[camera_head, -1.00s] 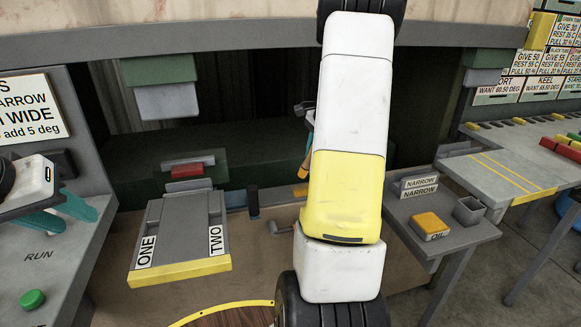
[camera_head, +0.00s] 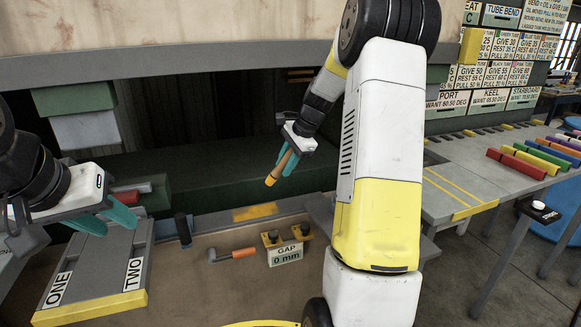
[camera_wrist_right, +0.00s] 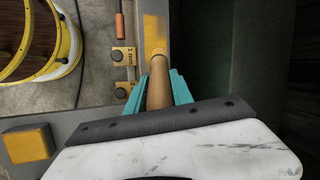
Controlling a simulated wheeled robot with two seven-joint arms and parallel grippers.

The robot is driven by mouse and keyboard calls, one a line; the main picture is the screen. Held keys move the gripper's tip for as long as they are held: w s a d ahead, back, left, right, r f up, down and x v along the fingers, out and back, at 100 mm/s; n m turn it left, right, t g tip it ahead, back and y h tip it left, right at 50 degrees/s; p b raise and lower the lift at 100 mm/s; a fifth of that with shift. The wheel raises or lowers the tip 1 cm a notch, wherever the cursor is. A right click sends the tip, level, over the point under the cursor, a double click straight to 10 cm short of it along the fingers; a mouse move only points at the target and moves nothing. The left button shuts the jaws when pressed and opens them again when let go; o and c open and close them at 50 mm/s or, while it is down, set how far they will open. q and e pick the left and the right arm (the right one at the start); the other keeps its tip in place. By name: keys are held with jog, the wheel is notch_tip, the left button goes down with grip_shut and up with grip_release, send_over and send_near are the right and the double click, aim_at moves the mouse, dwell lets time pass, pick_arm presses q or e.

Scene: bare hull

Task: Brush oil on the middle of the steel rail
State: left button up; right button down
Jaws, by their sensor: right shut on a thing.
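The steel rail (camera_head: 222,221) is a grey strip along the back of the bench, with a yellow patch (camera_head: 255,212) on it. My right gripper (camera_head: 289,158) is shut on a brush with a wooden handle (camera_head: 279,166) and an orange-tan end. In the right wrist view the brush (camera_wrist_right: 159,82) lies between teal fingers (camera_wrist_right: 163,90), its end close to the yellow patch (camera_wrist_right: 156,28); I cannot tell whether they touch. A yellow block (camera_wrist_right: 28,143) sits on a grey surface at lower left. My left gripper (camera_head: 103,219) is open and empty near the ONE/TWO plate.
A GAP 0 mm sign (camera_head: 286,254) and an orange-handled tool (camera_head: 237,254) are by the rail. The ONE/TWO plate (camera_head: 92,296) is at lower left. A side table with coloured bars (camera_head: 515,164) is at right. A heavy beam (camera_head: 200,43) overhangs the back.

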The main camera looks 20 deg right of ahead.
jog(key=shift+d, duration=0.15)
jog(key=shift+d+f, duration=0.1)
jog(key=shift+f, duration=2.35)
